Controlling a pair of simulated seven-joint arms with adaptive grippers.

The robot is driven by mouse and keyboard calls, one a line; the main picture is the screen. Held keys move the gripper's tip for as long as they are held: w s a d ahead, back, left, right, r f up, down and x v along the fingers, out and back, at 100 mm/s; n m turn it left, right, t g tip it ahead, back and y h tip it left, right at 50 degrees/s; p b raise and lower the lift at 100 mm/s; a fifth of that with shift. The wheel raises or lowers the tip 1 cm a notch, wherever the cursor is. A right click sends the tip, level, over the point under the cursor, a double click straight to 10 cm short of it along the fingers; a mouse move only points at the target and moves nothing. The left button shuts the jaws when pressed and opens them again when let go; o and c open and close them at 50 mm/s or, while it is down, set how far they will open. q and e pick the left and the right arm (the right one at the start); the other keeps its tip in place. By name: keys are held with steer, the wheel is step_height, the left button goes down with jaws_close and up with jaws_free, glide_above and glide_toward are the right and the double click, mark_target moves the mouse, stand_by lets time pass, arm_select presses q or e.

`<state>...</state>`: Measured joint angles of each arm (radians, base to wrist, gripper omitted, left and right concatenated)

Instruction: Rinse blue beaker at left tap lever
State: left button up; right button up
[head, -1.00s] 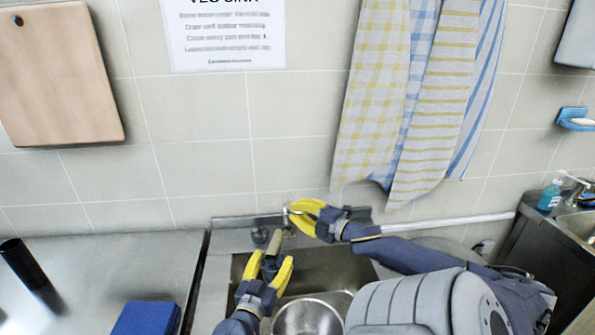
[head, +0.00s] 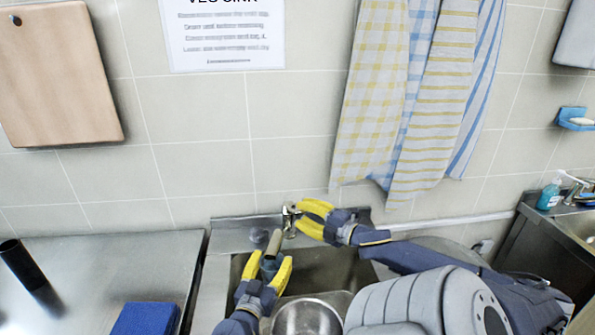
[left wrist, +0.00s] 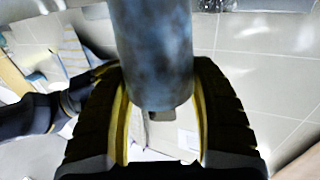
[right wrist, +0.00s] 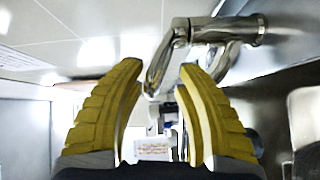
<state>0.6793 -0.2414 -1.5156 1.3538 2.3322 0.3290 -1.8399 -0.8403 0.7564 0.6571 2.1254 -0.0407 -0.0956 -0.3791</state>
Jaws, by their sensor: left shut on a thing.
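The blue beaker (left wrist: 155,50) fills the upper middle of the left wrist view, mottled blue-grey, between the yellow fingers of my left gripper (left wrist: 160,110). In the head view my left gripper (head: 266,268) is shut on it over the left side of the sink, below the tap. The chrome tap (head: 289,220) stands at the back of the sink. My right gripper (head: 313,218) is just right of the tap. In the right wrist view its fingers (right wrist: 160,85) are apart and empty, with the tap's lever (right wrist: 158,68) just ahead between the tips. I cannot tell whether they touch.
A round metal pot (head: 306,318) sits in the sink (head: 340,268). A steel counter (head: 110,262) lies left, with a blue block (head: 146,319) and a black cylinder (head: 22,262). Cloths (head: 420,100) hang on the wall above my right arm.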

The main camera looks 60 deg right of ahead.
steer(key=s, duration=0.9)
steer(key=shift+a+r, duration=0.25)
steer(key=shift+a, duration=0.15)
steer(key=shift+s, duration=0.1)
steer(key=shift+c, duration=0.2)
